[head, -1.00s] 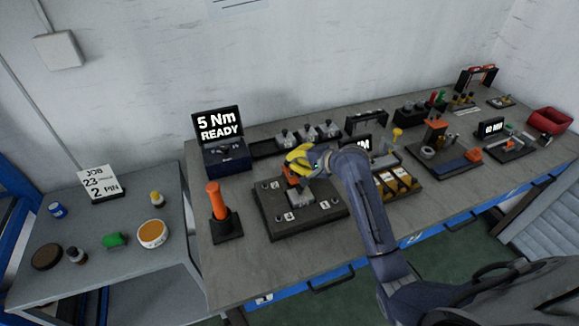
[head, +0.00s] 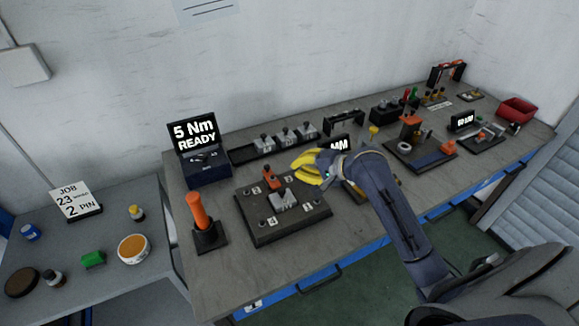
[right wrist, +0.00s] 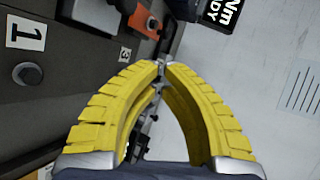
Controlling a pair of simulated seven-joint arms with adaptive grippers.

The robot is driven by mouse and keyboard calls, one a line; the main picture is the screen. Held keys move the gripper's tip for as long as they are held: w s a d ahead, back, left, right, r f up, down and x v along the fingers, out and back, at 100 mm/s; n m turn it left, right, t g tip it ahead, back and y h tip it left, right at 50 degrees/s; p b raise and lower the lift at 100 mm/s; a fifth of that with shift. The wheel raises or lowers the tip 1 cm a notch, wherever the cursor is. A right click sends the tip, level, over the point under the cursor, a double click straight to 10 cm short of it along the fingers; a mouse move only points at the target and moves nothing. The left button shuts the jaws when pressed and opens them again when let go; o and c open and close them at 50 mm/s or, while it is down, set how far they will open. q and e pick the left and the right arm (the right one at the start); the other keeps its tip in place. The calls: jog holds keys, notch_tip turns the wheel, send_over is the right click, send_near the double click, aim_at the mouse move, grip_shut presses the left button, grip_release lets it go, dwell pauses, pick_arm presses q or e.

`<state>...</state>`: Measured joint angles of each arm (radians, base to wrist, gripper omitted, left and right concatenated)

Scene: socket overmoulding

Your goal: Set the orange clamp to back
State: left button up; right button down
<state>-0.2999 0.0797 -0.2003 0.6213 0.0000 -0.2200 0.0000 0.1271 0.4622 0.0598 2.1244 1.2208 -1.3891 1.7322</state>
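The orange clamp (head: 270,178) stands at the back of a dark plate (head: 295,227) with numbered labels, behind a grey block (head: 284,201). Part of the orange clamp also shows at the top of the right wrist view (right wrist: 140,18). My right gripper (head: 297,167), with yellow fingers, is to the right of the clamp, apart from it and above the plate's back edge. In the right wrist view its fingertips (right wrist: 166,65) come together with nothing seen held between them. My left gripper is not in view.
An orange-handled tool (head: 197,212) stands upright left of the plate. A "5 Nm READY" screen (head: 194,137) is behind it. A dark rack with grey parts (head: 264,143) lies behind the plate. Other fixtures and a red bin (head: 517,109) are to the right.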

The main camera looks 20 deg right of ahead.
aim_at(271, 176)
jog(key=f+v, duration=0.1)
jog(key=v, duration=0.3)
jog(key=x, duration=0.7)
jog(key=r+x, duration=0.1)
jog(key=x, duration=0.3)
jog(key=shift+w+a+f, duration=0.15)
jog(key=shift+w+a, duration=0.1)
jog(key=shift+a, duration=0.15)
jog(key=shift+w+a+f, duration=0.2)
jog(key=shift+w+a, duration=0.2)
jog(key=shift+w, duration=0.35)
jog(key=shift+w, duration=0.1)
jog(key=shift+w+a+f, duration=0.1)
jog(key=shift+w+a, duration=0.1)
jog(key=shift+w, duration=0.75)
